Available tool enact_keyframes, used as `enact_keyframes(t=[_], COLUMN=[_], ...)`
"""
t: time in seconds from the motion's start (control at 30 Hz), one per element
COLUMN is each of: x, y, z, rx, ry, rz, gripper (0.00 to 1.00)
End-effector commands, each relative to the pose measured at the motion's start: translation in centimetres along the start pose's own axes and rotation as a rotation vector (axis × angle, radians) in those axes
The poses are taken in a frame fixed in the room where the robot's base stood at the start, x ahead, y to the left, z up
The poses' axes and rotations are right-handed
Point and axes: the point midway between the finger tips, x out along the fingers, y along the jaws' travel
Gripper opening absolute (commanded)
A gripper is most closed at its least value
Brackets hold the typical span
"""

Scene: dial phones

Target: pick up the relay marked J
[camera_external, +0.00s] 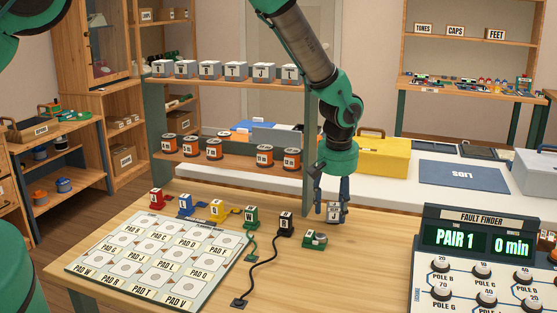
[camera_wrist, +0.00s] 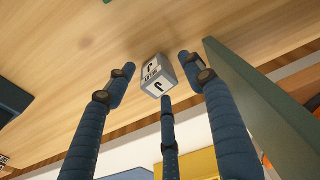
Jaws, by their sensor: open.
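A small grey-white relay (camera_external: 334,213) with a dark letter that looks like J sits on the wooden table, right of the black block. In the wrist view the same relay (camera_wrist: 158,76) shows a J on two faces with a small printed label between them. My gripper (camera_external: 331,203) points down over the relay, with its fingers around it. In the wrist view my gripper (camera_wrist: 158,80) is open, one blue finger on each side of the relay and a third below it. I cannot tell whether any finger touches it.
Several similar lettered relays (camera_external: 209,70) stand on the upper shelf, with orange spools (camera_external: 214,148) below. A green shelf post (camera_wrist: 255,100) is close to my right finger. A pad board (camera_external: 150,255), coloured blocks, a cable and the fault finder (camera_external: 480,250) occupy the table.

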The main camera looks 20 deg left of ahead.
Motion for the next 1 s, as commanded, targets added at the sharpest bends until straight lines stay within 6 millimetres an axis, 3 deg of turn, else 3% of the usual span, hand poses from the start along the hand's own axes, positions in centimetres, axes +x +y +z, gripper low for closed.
enact_keyframes(t=[0.23, 0.5, 1.0], x=[0.00, 0.01, -0.90], y=[-0.01, -0.02, 0.03], z=[0.01, 0.02, -0.16], rx=[0.000, 0.000, 0.000], ry=[0.000, 0.000, 0.001], rz=[0.000, 0.000, 0.001], gripper=[0.53, 0.01, 0.00])
